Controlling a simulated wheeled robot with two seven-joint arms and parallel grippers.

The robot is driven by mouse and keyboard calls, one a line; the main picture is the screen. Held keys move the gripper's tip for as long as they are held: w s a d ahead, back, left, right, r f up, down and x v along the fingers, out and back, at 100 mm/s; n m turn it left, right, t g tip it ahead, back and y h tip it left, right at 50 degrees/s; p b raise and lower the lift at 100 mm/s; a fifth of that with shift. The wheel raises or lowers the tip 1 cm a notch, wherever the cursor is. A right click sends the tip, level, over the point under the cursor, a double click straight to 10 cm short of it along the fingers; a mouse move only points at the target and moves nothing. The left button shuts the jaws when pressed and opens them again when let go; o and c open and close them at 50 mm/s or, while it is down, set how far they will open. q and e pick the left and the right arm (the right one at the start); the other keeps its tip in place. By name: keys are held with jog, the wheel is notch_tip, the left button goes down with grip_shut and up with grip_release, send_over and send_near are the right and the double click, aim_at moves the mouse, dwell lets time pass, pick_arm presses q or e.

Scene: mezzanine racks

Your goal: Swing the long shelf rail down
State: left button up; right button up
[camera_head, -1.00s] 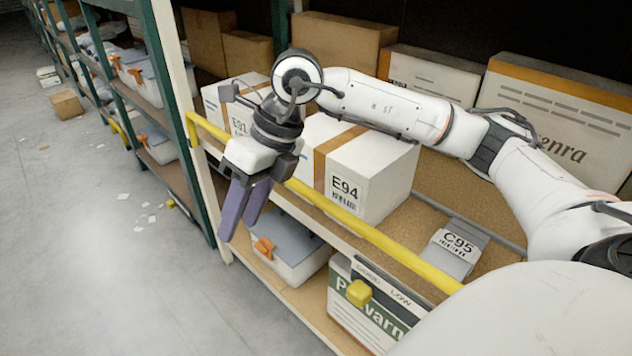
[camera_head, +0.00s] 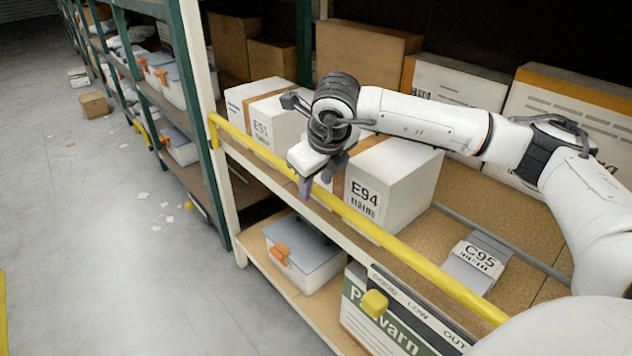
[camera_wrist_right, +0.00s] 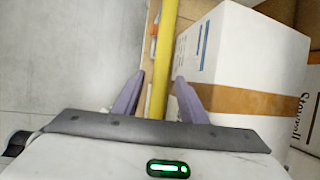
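The long yellow shelf rail (camera_head: 402,252) runs level along the front of the shelf, from the green and white upright at the left to the lower right. My right gripper (camera_head: 318,190) is over the rail, in front of the white boxes. In the right wrist view the rail (camera_wrist_right: 160,70) passes between the two purple fingers (camera_wrist_right: 159,82). They are open, with a gap on each side of the rail. The rail's right end is hidden or cut off by a white part at the lower right. My left gripper is not in view.
White box E94 (camera_head: 398,190) stands just behind the rail, with box E91 (camera_head: 262,125) to its left. Tag C95 (camera_head: 478,258) lies on the shelf. A grey-lidded bin (camera_head: 303,255) and a yellow knob (camera_head: 375,303) are below. The aisle floor (camera_head: 110,250) is mostly clear.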

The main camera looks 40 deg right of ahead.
jog(key=shift+w+f, duration=0.1)
jog(key=shift+f, duration=0.15)
grip_shut()
